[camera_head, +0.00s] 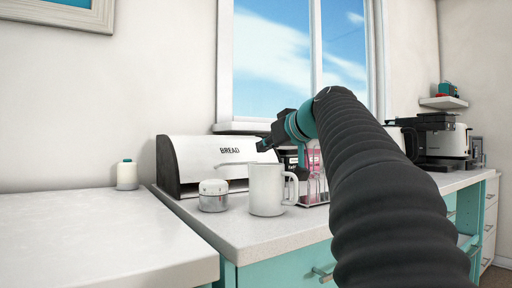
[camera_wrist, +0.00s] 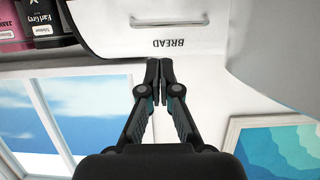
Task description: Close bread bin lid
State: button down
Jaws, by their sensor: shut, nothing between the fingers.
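The white bread bin (camera_head: 205,153) with black ends stands on the counter against the wall. Its lid, marked BREAD, covers much of the front, with a dark band along its lower edge; I cannot tell whether it is fully closed. In the wrist view, which looks upside down, the lid (camera_wrist: 205,22) fills the top, with its lettering and a slim handle (camera_wrist: 158,22). My gripper (camera_wrist: 159,66) is shut and empty, its fingertips close to the lid by the lettering; contact is unclear. In the head view my gripper (camera_head: 262,146) is at the bin's upper right.
A white mug (camera_head: 266,190) and a small lidded jar (camera_head: 213,196) stand in front of the bin. A white bottle (camera_head: 127,174) stands left. A window (camera_head: 270,60) is behind.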

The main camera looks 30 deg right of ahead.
aim_at(199, 158)
jog(key=k, duration=1)
